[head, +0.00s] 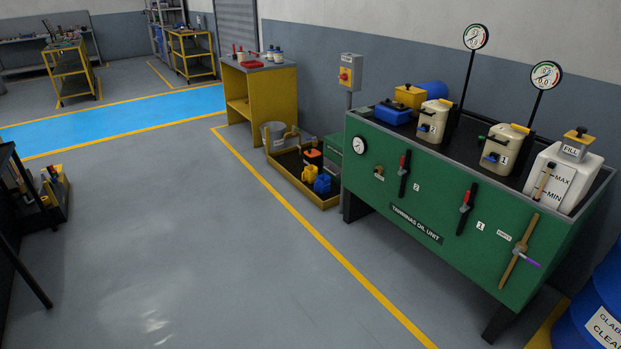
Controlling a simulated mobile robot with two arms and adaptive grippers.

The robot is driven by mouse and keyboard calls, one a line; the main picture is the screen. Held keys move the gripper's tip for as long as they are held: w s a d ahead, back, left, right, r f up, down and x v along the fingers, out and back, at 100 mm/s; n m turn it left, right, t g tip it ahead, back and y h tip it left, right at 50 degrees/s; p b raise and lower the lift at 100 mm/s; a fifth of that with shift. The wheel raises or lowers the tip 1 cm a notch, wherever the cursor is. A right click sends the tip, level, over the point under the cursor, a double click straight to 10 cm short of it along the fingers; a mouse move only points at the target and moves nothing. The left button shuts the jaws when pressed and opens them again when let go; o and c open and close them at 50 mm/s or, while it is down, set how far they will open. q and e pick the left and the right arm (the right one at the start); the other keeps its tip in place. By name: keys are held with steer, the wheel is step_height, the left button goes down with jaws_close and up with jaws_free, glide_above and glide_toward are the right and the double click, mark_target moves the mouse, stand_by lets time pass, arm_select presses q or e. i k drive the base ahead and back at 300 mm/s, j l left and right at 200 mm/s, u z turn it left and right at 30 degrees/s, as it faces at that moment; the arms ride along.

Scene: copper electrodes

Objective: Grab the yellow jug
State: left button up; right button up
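A small yellow jug (309,174) stands low in a dark tray with a yellow edge (322,204) on the floor, left of the green oil unit. A blue jug (322,185) stands right beside it, nearer to me and to the right. An orange-and-black container (312,157) is just behind the yellow jug. The lower part of the yellow jug is hard to make out at this distance. Neither of my grippers is in view.
The green oil unit (440,215) fills the right, with a blue drum (600,305) at the lower right corner. A grey bucket (274,135) stands at the tray's far end, near a yellow workbench (262,95). A dark stand (14,200) is at left. The grey floor between is clear.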

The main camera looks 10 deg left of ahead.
mark_target(312, 172)
steer(key=i+j+u, duration=0.3)
steer(key=i, duration=0.65)
steer(key=i+u, duration=0.3)
steer(key=i, duration=2.9)
